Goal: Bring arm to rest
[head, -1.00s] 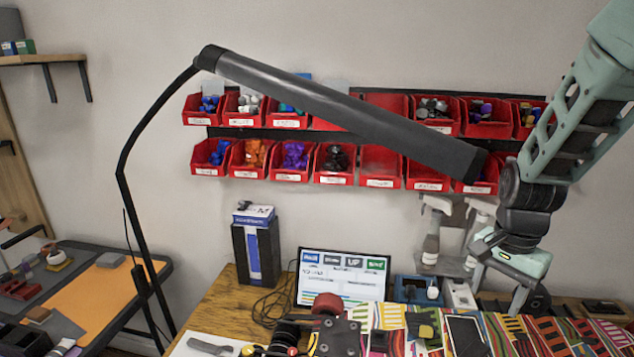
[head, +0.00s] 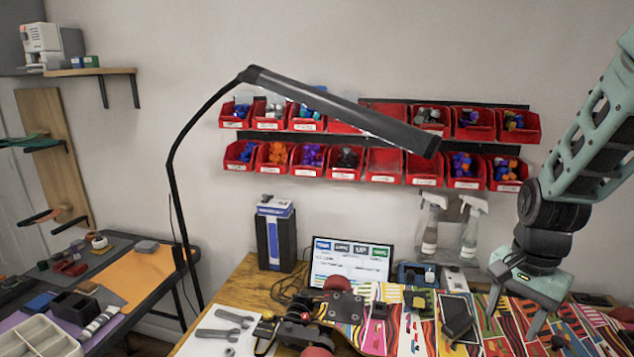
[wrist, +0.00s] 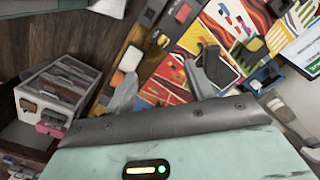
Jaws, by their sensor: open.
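My gripper (head: 513,309) hangs at the right in the head view, above the colourful patterned board on the wooden bench. Its two fingers are spread, with nothing between them. In the wrist view my gripper (wrist: 165,82) also shows its fingers apart and empty. The patterned board (head: 405,330) lies on the bench with a dark phone-like object (head: 457,316) on it. The board (wrist: 185,45) also shows beyond my fingers in the wrist view.
Red bins (head: 385,165) hang on the wall behind. A black lamp (head: 340,108) arches over the bench. A lit screen (head: 350,262), a black box (head: 275,235) and spray bottles (head: 470,230) stand at the back. A drawer unit (wrist: 65,90) is at left in the wrist view.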

